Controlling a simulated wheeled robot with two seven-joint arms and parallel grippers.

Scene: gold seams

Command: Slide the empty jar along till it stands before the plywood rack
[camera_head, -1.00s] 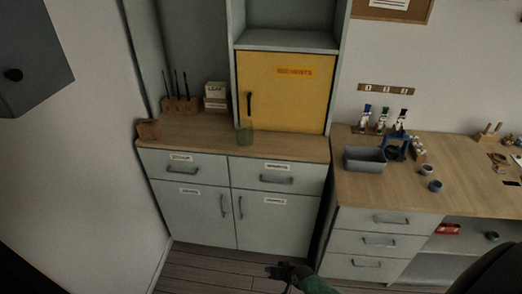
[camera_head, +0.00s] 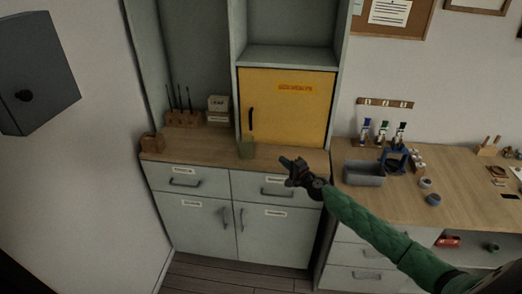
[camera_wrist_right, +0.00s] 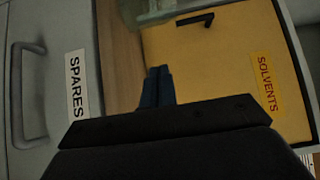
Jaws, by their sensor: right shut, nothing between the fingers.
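The empty jar (camera_head: 247,149), clear and greenish, stands upright on the wooden counter (camera_head: 205,151) in front of the yellow cabinet door. Part of it shows at the top of the right wrist view (camera_wrist_right: 150,10). A wooden rack (camera_head: 183,118) with several thin dark tools stands at the back of the counter, left of the jar; it looks like the plywood rack. My right gripper (camera_head: 286,161) is shut and empty, to the right of the jar and apart from it, near the counter's front edge. Its blue fingers (camera_wrist_right: 157,86) are together in the wrist view. My left gripper is out of view.
A small wooden box (camera_head: 152,142) sits at the counter's left end. The yellow door (camera_head: 290,108) rises behind the jar. The counter between jar and rack looks clear. A grey bin (camera_head: 364,173) sits on the right bench.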

